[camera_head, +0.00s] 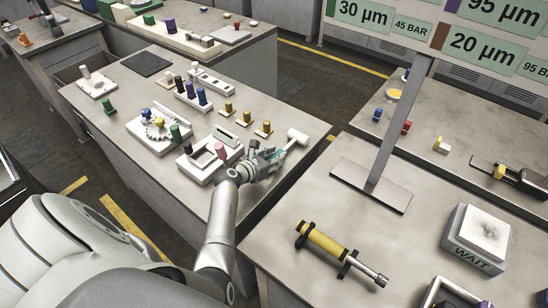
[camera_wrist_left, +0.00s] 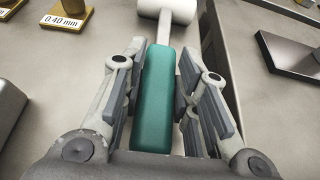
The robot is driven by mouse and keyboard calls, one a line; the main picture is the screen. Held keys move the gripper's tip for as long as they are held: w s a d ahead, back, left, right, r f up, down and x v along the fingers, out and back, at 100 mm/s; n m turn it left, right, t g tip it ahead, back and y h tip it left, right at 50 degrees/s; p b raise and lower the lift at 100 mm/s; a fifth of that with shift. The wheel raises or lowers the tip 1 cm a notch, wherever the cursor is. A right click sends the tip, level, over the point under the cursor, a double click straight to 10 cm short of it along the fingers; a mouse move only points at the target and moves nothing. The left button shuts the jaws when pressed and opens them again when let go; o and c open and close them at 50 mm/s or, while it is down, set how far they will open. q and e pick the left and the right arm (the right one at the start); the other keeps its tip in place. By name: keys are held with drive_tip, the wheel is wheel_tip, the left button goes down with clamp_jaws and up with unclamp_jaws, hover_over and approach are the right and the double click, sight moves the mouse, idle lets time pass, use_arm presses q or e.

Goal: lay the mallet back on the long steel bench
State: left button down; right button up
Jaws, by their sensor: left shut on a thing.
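The mallet has a teal handle (camera_wrist_left: 155,95) and a pale, blocky head (camera_wrist_left: 168,10). My left gripper (camera_head: 262,161) is shut on the handle, which lies between its fingers (camera_wrist_left: 154,90) in the left wrist view. The mallet head (camera_head: 297,137) points away from the gripper, near the right edge of a long steel bench (camera_head: 290,108) in the head view. I cannot tell whether the mallet touches the bench top or is just above it. My right gripper is not in view.
A dark gap separates this bench from a second one with a sign stand (camera_head: 372,185) and a yellow cylinder tool (camera_head: 325,242). The bench's far right corner is bare.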

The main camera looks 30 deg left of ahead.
use_arm(q)
drive_tip(key=shift+f, duration=0.1)
drive_tip(key=c, duration=1.1)
unclamp_jaws()
drive_tip(key=shift+o, duration=0.2)
drive_tip(key=v, duration=1.2)
drive_tip(key=shift+s+f, duration=0.1)
